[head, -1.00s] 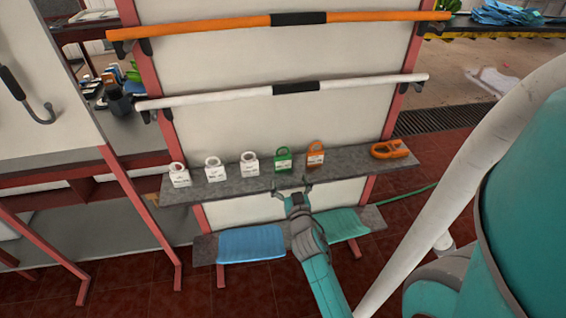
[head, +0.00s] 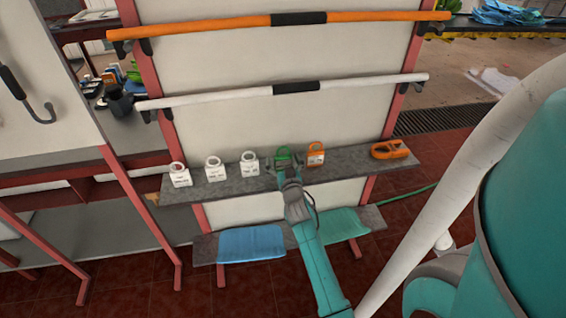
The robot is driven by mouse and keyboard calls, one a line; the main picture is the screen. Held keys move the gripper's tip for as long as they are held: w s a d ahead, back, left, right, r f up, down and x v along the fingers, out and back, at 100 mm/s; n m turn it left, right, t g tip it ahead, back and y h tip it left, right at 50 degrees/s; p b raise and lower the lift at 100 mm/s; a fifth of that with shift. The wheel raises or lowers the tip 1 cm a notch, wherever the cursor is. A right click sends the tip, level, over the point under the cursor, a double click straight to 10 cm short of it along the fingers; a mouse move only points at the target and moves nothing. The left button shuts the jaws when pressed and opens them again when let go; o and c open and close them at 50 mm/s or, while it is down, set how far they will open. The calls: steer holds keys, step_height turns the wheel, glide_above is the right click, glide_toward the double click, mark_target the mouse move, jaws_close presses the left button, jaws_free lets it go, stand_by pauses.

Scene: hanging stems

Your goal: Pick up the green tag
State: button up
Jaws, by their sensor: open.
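The green tag (head: 284,153) stands upright on the grey shelf (head: 225,188), between a white tag and an orange tag. Its ring top shows; its lower body is mostly hidden behind my gripper. My gripper (head: 284,163) is open, right in front of the green tag, with its fingers to either side of it as seen from here. I cannot tell whether the fingers touch the tag. The tag still stands on the shelf.
White tags (head: 249,163) stand to the left, one close to my gripper. An orange tag (head: 316,154) stands close on the right. An orange clip-like item (head: 390,150) lies at the shelf's right end. A white bar (head: 220,96) and an orange bar (head: 210,29) run above.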

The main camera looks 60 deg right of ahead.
steer(key=c, duration=1)
